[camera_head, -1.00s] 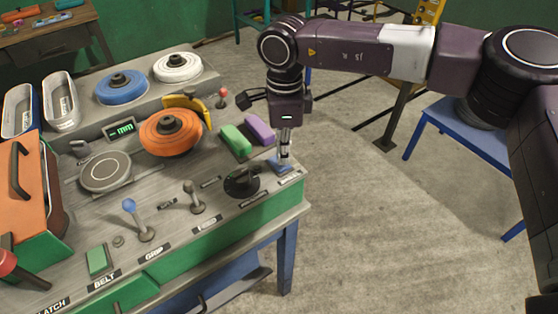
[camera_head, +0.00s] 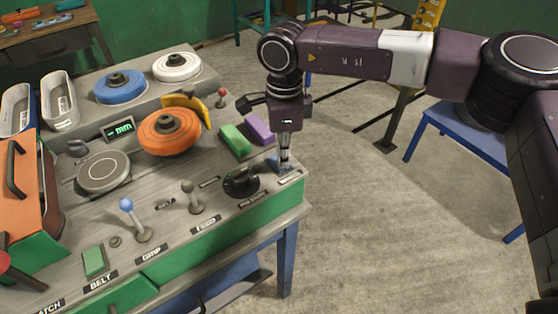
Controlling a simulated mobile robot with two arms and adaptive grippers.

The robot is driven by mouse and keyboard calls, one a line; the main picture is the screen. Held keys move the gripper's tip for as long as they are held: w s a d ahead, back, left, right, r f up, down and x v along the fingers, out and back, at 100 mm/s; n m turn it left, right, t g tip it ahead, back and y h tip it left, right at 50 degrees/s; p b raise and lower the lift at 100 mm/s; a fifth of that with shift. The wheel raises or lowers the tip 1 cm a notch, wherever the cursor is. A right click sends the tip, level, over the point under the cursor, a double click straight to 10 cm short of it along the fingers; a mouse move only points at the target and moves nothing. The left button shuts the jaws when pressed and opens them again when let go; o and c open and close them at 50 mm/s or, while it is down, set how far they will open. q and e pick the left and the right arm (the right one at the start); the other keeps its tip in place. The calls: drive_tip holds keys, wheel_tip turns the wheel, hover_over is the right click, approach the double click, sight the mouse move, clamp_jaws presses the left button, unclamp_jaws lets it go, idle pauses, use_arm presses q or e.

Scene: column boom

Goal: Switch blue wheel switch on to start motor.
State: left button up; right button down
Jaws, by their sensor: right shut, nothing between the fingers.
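A small blue switch (camera_head: 273,163) sits at the right end of the grey control panel, behind a label plate. My right gripper (camera_head: 284,166) points down at it with its fingers shut and empty. The fingertips are at the switch and hide part of it; I cannot tell whether they touch it, or which way the switch is tipped. A blue wheel (camera_head: 108,95) with a black hub lies on the raised back ledge, beside a white wheel (camera_head: 177,68). My left gripper is not in view.
An orange wheel (camera_head: 160,142), green block (camera_head: 235,140), purple block (camera_head: 260,130), black rotary knob (camera_head: 240,184), grey-knobbed lever (camera_head: 192,198) and blue-knobbed lever (camera_head: 132,215) stand on the panel. A blue bench (camera_head: 465,135) stands at right.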

drive_tip(key=shift+f, duration=0.2)
drive_tip(key=shift+r, duration=0.1)
drive_tip(key=shift+r+p, duration=1.55)
drive_tip(key=shift+r, duration=1.9)
